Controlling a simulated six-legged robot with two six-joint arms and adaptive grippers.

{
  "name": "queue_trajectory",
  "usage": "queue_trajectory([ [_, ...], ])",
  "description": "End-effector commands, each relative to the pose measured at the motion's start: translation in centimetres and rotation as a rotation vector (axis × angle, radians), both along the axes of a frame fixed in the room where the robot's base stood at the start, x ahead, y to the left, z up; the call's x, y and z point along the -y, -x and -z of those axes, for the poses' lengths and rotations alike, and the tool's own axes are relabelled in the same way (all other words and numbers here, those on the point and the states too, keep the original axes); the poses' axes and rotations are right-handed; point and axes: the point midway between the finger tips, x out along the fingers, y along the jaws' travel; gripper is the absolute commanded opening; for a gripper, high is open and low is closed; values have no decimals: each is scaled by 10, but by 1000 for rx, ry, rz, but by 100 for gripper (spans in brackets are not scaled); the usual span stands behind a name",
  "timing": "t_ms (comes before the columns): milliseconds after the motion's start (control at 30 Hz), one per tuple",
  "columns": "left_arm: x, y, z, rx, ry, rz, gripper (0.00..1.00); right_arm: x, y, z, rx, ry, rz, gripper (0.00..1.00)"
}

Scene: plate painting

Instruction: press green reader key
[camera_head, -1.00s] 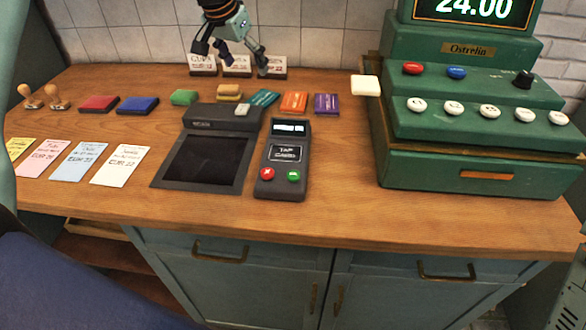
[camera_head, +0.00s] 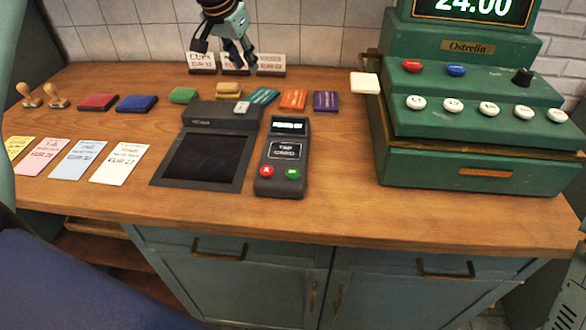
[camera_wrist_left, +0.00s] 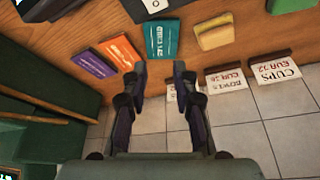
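The dark card reader (camera_head: 286,155) lies on the wooden counter, with a small lit screen at its far end. Its round green key (camera_head: 292,173) is at the near right, beside the red key (camera_head: 266,171). Nothing covers or touches the green key. My left gripper (camera_head: 239,60) hangs at the back of the counter, well behind the reader and in front of the tiled wall. In the left wrist view its two dark fingers (camera_wrist_left: 160,72) stand apart with nothing between them. The green key does not show there. My right gripper is not in view.
Coloured cards, including an orange one (camera_head: 293,100), and a yellow block (camera_head: 228,90) lie behind the reader. A dark pad (camera_head: 205,157) is left of it. The green cash register (camera_head: 470,120) stands right. Bare counter surrounds the reader's right and near sides.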

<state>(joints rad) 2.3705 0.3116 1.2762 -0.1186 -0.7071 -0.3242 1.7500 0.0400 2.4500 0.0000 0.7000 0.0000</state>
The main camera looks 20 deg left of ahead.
Motion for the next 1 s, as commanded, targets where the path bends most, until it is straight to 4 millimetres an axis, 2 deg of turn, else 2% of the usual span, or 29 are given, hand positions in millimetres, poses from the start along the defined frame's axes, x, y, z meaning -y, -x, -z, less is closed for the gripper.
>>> queue_trajectory([
  [33, 0, 0, 0, 0, 0, 0, 21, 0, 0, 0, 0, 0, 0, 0],
  [300, 0, 0, 0, 0, 0, 0, 0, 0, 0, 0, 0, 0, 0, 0],
  [1000, 0, 0, 0, 0, 0, 0, 0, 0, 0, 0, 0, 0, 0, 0],
])
